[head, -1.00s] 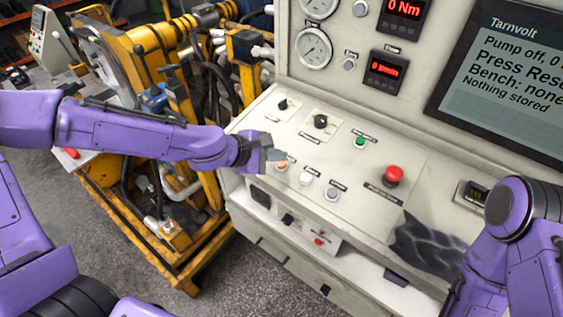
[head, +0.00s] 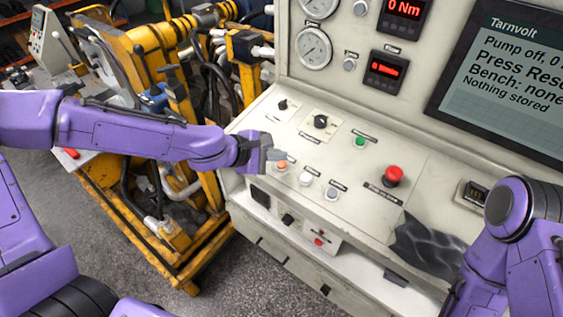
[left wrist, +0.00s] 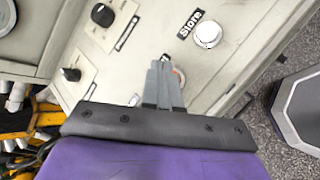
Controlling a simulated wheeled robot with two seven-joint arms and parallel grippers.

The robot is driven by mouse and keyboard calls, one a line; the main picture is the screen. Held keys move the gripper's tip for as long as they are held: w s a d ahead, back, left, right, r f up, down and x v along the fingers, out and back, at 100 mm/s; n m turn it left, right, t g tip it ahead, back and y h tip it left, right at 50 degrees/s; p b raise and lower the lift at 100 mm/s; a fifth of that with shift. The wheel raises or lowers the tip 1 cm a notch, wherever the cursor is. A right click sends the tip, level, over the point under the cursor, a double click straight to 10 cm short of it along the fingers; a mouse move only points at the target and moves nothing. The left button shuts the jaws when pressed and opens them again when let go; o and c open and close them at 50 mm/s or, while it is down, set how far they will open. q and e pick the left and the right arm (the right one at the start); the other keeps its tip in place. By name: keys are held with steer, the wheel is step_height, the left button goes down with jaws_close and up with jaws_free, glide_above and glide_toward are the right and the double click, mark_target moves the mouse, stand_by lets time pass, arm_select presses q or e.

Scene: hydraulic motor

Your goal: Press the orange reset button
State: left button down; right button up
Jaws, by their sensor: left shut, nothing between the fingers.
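The orange reset button (head: 282,166) sits on the sloping cream control panel (head: 400,238), left of a white button (head: 306,179). My left gripper (head: 277,155) is shut and empty, with its fingertips just beside and above the orange button. In the left wrist view the shut grey fingers (left wrist: 163,68) point at the panel, and the orange button (left wrist: 179,76) is partly hidden behind them. I cannot tell whether the fingertips touch it. The screen (head: 510,80) reads "Pump off" and "Press Res...", cut off at the edge.
A green button (head: 360,142), a red mushroom button (head: 393,175), a grey button (head: 332,193) and black knobs (head: 320,121) stand on the panel. Gauges and red displays are on the upright face. A yellow machine frame (head: 150,60) stands at left.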

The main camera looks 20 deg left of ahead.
mark_target(275, 172)
arm_select(q)
steer(key=shift+w+f+b, duration=0.1)
steer(key=shift+f+b, duration=0.2)
steer(key=shift+f, duration=0.15)
steer(key=shift+f+b, duration=0.35)
steer(key=shift+f, duration=0.05)
stand_by(0.6)
steer(key=shift+r, duration=0.15)
steer(key=shift+r+p, duration=0.7)
steer(key=shift+p, duration=0.25)
steer(key=r+p, duration=0.3)
steer(key=s+r+p, duration=0.1)
steer(key=r+p, duration=0.1)
steer(key=shift+a, duration=0.15)
